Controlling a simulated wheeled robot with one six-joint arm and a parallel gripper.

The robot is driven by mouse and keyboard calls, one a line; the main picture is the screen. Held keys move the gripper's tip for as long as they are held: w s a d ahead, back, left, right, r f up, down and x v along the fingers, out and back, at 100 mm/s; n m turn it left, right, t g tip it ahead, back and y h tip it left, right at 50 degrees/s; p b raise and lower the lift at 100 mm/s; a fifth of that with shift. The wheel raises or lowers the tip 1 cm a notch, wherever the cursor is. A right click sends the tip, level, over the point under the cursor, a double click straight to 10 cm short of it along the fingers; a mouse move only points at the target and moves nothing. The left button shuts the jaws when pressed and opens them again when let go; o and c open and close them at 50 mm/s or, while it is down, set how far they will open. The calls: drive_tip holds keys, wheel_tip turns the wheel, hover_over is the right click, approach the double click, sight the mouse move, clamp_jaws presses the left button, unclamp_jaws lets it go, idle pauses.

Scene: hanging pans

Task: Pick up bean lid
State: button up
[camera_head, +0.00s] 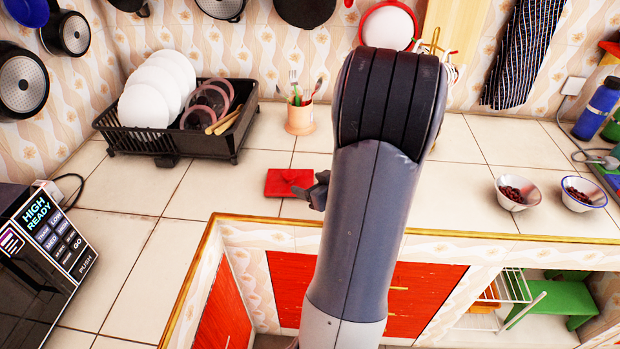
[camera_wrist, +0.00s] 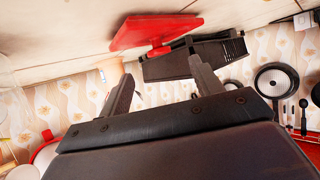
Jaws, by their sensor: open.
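A flat red square lid (camera_head: 290,182) lies on the tiled counter, left of my arm in the head view; I take it for the bean lid. It has a small raised red handle. In the wrist view the red lid (camera_wrist: 155,30) shows beyond the fingers, its handle pointing toward the gap between them. My gripper (camera_head: 319,190) is at the lid's right edge in the head view, partly hidden by my arm. In the wrist view my gripper (camera_wrist: 160,85) is open, with nothing between its fingers. I cannot tell whether it touches the lid.
A black dish rack (camera_head: 180,140) with plates stands behind left. A utensil cup (camera_head: 299,118) stands behind the lid. Two bowls of beans, one white (camera_head: 517,192) and one blue-rimmed (camera_head: 583,193), sit at right. The counter's front edge (camera_head: 265,219) is close. Tiles left of the lid are clear.

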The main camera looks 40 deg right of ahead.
sight(290, 174)
drive_tip(key=x, duration=0.5)
drive_tip(key=shift+r+x, duration=0.2)
drive_tip(key=shift+x, duration=1.25)
drive_tip(key=shift+r+x, duration=0.2)
drive_tip(key=shift+x, duration=1.25)
drive_tip(key=shift+w+d, duration=0.1)
drive_tip(key=shift+w, duration=0.05)
drive_tip(key=shift+c, duration=0.3)
drive_tip(key=c, duration=1)
drive_tip(key=shift+r, duration=0.1)
